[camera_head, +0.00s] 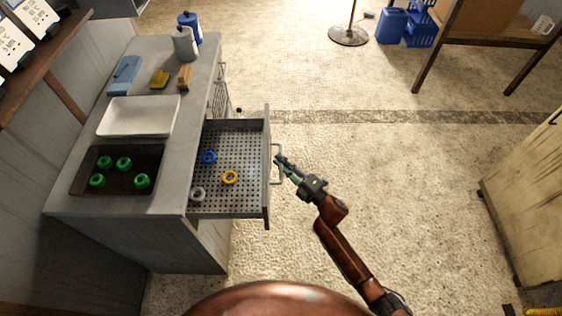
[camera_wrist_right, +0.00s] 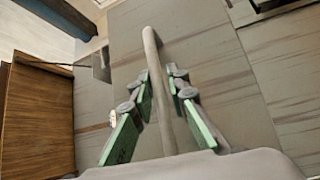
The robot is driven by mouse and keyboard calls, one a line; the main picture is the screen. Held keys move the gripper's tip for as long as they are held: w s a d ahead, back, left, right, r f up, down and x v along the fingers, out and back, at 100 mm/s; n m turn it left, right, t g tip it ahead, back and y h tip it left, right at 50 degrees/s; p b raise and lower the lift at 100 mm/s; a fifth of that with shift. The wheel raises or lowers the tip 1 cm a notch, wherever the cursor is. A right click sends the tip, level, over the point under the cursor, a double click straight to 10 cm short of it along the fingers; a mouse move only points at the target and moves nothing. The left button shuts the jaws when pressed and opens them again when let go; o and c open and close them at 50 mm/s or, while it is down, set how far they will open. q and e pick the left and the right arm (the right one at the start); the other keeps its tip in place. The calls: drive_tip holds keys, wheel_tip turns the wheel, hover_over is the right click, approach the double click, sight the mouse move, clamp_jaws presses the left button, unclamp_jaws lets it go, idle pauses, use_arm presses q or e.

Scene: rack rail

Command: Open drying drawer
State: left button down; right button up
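The drying drawer (camera_head: 264,202) has a perforated metal floor and is pulled out from the right side of the grey counter. Its inside is visible from above. A bar handle (camera_head: 279,150) is fixed to its front face. My right gripper (camera_head: 279,162) is at this handle, its arm coming up from the lower right. My left gripper is not in view.
Blue, yellow and grey rings lie in the drawer. The counter (camera_head: 185,110) holds a white tray (camera_head: 120,131), a dark tray (camera_head: 85,180) with several green rings, canisters and a sponge. Floor right of the drawer is open; a cabinet (camera_head: 525,190) stands at far right.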

drive_tip(key=shift+o, duration=1.2)
drive_tip(key=v, duration=1.2)
drive_tip(key=shift+w, duration=0.1)
